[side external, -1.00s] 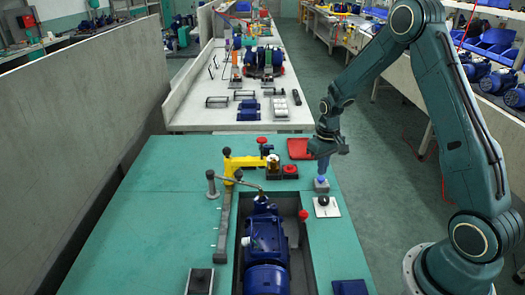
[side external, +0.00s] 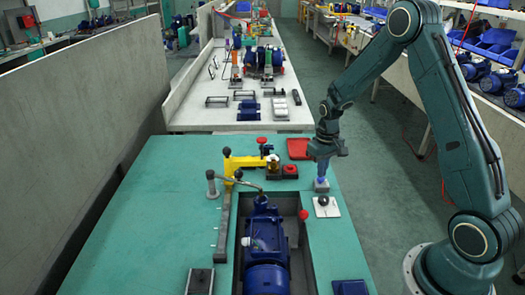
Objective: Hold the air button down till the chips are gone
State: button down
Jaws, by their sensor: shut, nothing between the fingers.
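The blue pump (side external: 266,230) lies in a recess in the bench. A thin metal nozzle (side external: 250,186) reaches over its far end. A small pale patch (side external: 259,244) on the pump may be chips; it is too small to be sure.
A white plate with a black knob (side external: 325,207) lies just in front of the button. A red-knobbed lever (side external: 304,215) stands by the recess. A yellow clamp (side external: 245,162) and red button box (side external: 290,171) are to the left.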

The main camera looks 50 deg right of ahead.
jog(key=shift+f, duration=0.8)
jog(key=shift+r, duration=0.15)
dwell(1.3)
jog(key=shift+r, duration=0.6)
jog(key=shift+r, duration=2.35)
jog(key=shift+r, duration=0.15)
